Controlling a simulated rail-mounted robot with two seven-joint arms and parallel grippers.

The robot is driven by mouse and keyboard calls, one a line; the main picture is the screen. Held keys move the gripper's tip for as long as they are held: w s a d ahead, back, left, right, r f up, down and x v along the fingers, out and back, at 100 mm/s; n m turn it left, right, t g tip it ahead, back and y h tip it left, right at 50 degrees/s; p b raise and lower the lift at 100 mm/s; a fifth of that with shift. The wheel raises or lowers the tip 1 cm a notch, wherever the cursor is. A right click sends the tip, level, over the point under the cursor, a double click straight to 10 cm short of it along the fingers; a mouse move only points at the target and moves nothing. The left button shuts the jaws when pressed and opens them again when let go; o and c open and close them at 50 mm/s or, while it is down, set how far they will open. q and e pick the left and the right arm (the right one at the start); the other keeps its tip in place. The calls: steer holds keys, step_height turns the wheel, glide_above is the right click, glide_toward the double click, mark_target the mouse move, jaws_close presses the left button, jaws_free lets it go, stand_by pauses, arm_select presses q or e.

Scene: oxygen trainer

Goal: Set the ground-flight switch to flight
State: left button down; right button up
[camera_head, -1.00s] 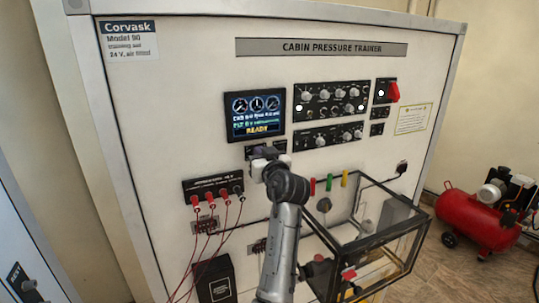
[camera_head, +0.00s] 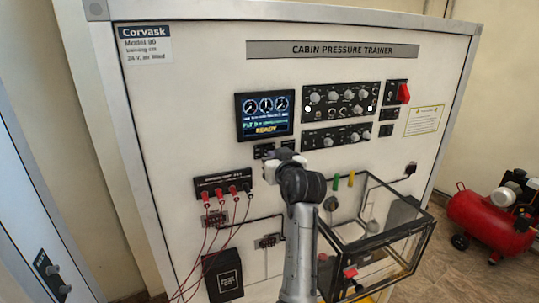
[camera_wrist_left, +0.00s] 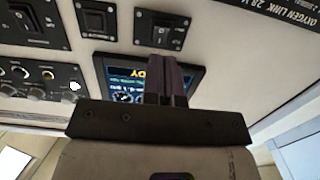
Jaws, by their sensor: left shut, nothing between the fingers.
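My left gripper (camera_wrist_left: 167,75) is shut and empty in the left wrist view, its fingers pointing at the panel. Close beyond the fingertips is a black rocker switch (camera_wrist_left: 162,30). A second rocker (camera_wrist_left: 95,18) sits to its left, and a larger switch plate (camera_wrist_left: 35,20) is at the top left corner. Their labels are too small to read, so I cannot tell which is the ground-flight switch or whether the fingers touch one. In the head view, small switches (camera_head: 265,150) sit below the screen (camera_head: 265,116), partly behind my left gripper (camera_head: 284,157). My right gripper is out of view.
Knob panels (camera_head: 340,102) and a red-handled switch (camera_head: 403,93) are to the right of the screen. The red-jack panel (camera_head: 223,187) with hanging leads is to the left. A clear box frame (camera_head: 420,232) juts out at lower right. A red compressor (camera_head: 490,222) stands on the floor.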

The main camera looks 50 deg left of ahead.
arm_select(q)
steer(key=b+v, duration=0.2)
steer(key=v, duration=0.8)
steer(key=shift+a, duration=0.1)
stand_by(0.3)
